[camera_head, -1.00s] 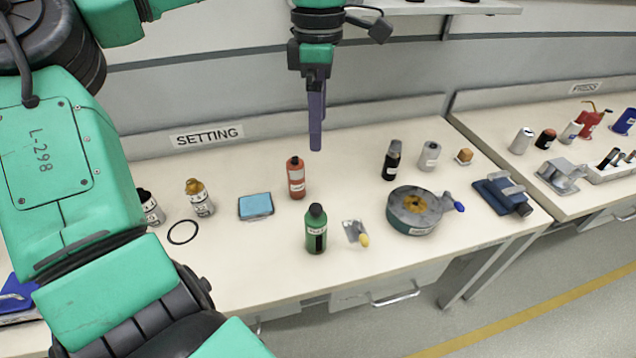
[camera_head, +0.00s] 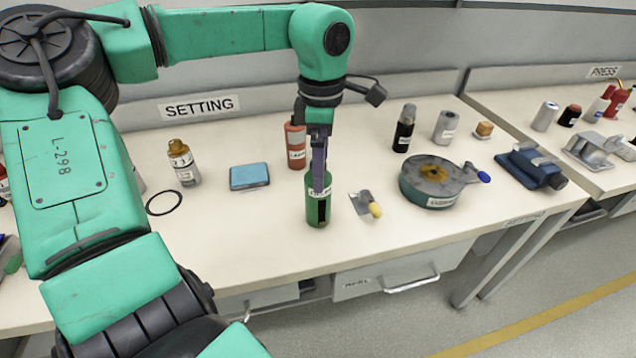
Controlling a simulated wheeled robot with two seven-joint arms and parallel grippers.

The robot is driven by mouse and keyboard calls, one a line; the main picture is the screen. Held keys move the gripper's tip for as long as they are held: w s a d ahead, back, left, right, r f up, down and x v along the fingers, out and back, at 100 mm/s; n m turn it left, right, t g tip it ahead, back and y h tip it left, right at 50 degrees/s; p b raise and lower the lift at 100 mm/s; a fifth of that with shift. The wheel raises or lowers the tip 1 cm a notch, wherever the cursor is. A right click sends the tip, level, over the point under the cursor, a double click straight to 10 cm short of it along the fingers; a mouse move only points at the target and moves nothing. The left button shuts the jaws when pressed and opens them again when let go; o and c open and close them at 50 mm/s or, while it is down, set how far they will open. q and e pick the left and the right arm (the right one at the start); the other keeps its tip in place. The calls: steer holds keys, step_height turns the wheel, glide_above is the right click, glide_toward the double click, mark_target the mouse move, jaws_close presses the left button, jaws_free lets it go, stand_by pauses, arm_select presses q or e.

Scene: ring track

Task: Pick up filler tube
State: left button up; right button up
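A green tube-like bottle (camera_head: 318,208) with a dark and white label stands upright near the front of the SETTING bench; its label is too small to read, so I cannot tell for sure that it is the filler tube. My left gripper (camera_head: 318,185) points straight down at its top. The fingers show edge-on and hide the bottle's black cap. I cannot tell whether they touch it or how far apart they are. My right gripper is not in view.
A red bottle (camera_head: 295,145) stands just behind the gripper. A blue pad (camera_head: 249,176) and a black ring (camera_head: 164,203) lie to the left. A small scraper with a yellow tip (camera_head: 375,210) lies close right, before a round grey-green device (camera_head: 432,190).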

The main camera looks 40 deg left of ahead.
mark_target(318, 199)
arm_select(q)
steer(key=f, duration=0.6)
steer(key=shift+s+a, duration=0.1)
steer(key=shift+a, duration=0.1)
steer(key=shift+r, duration=0.1)
jaws_close()
